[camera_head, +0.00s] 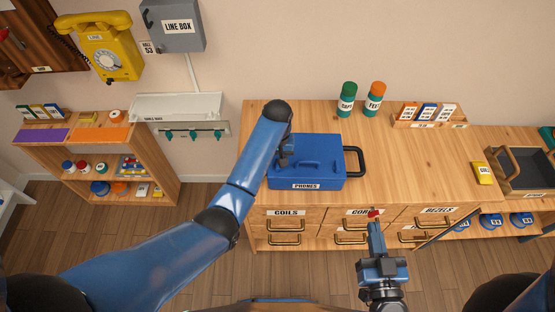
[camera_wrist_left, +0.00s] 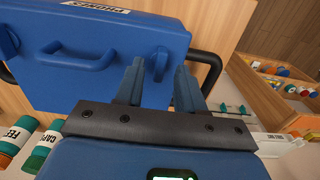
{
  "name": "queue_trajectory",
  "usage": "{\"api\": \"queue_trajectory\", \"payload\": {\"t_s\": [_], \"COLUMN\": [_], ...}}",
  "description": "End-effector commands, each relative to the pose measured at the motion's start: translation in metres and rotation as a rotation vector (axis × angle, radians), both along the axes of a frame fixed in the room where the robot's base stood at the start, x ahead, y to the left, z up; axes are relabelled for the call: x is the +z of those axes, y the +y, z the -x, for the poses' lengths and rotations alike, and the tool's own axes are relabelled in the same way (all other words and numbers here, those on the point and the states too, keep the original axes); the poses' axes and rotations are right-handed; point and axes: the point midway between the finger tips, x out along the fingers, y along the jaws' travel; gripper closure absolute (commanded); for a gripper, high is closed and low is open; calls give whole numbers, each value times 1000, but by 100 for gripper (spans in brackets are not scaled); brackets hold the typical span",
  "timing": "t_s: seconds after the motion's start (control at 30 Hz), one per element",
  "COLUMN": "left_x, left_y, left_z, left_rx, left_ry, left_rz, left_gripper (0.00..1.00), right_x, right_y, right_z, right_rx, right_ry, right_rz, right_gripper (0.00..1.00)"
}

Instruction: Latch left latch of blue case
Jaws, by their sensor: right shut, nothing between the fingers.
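The blue case (camera_head: 325,150) lies closed on the wooden counter, its PHONES label facing front. My left gripper (camera_head: 284,158) is over the case's left part, its arm hiding some of that side. In the left wrist view the case (camera_wrist_left: 110,90) appears upside down, with its lid handle (camera_wrist_left: 85,62). A blue raised part (camera_wrist_left: 159,62), perhaps the left latch, shows between the fingertips; I cannot tell whether it is latched. The left gripper's fingers (camera_wrist_left: 158,78) stand apart with nothing held. My right gripper (camera_head: 375,222) is shut in front of the drawers, a small red patch at its tip.
The case's black side handle (camera_head: 357,162) sticks out right. Two bottles, green (camera_head: 346,98) and orange (camera_head: 374,98), stand behind. A card rack (camera_head: 430,114) is at the back right. Drawers (camera_head: 285,224) lie below the counter (camera_head: 420,175), whose middle right is clear.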

Motion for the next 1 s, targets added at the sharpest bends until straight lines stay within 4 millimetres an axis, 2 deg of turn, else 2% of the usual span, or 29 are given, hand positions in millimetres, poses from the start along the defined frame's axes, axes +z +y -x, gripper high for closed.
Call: {"api": "queue_trajectory", "payload": {"t_s": [0.2,0.47,0.57,0.73,1.0], "left_x": [-12,-13,-13,-13,-12], "left_y": [0,0,0,0,0], "left_z": [0,0,0,0,0], "left_rx": [0,0,0,0,-5], "left_ry": [0,0,0,0,-1], "left_rz": [0,0,0,0,0], "left_gripper": [62,62,74,100,100], "right_x": [1,1,1,1,2], "right_y": [0,0,0,0,0], "right_z": [0,0,0,0,0], "right_rx": [0,0,0,0,0], "right_ry": [0,0,0,0,0], "right_rz": [0,0,0,0,0], "right_gripper": [100,100,100,100,100]}}
